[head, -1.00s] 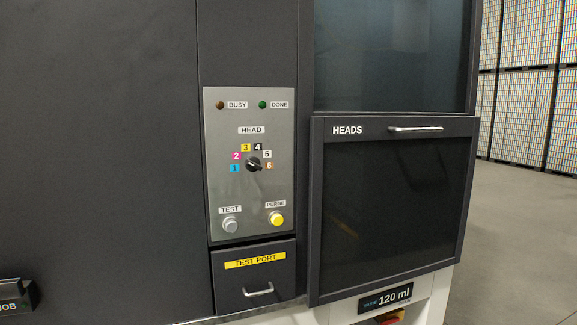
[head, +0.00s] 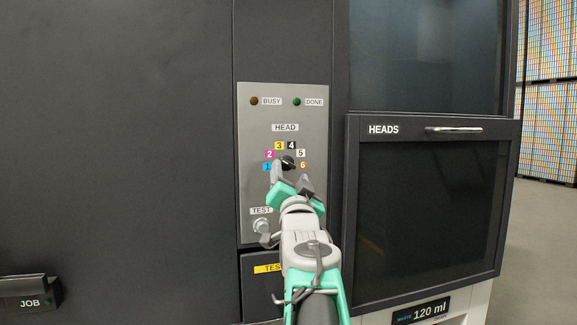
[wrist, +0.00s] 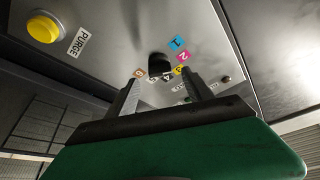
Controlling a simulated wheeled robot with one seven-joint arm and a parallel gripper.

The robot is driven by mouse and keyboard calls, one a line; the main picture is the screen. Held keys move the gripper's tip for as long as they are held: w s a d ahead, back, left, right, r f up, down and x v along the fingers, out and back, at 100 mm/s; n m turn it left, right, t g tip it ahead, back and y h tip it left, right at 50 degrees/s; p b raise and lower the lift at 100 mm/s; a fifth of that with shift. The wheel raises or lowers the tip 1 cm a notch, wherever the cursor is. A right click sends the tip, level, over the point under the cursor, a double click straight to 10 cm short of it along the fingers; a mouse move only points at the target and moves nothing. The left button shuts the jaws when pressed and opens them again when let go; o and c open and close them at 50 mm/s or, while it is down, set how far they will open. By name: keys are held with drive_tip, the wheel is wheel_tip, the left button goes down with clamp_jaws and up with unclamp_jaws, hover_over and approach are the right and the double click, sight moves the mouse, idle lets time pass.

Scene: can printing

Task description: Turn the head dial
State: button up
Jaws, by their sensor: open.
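The head dial (head: 288,161) is a small black knob on the grey control panel (head: 252,190), ringed by coloured number labels 1 to 6. Its lower part is hidden by my gripper in the head view; its pointer setting is hard to read. My gripper (head: 290,173) is open in front of the dial, fingers reaching up toward it. In the wrist view the dial (wrist: 159,64) shows just beyond and between the two fingertips (wrist: 160,80). I cannot tell whether either finger touches it.
The TEST button (head: 262,226) is left of my gripper. The yellow PURGE button (wrist: 44,28) shows in the wrist view and is hidden in the head view. BUSY (head: 254,101) and DONE (head: 297,102) lamps look unlit. The HEADS door handle (head: 454,129) is to the right.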

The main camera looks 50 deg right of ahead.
sight(288, 166)
drive_tip(key=p+x, duration=0.1)
drive_tip(key=x, duration=0.3)
drive_tip(key=shift+w, duration=0.15)
clamp_jaws()
idle(0.5)
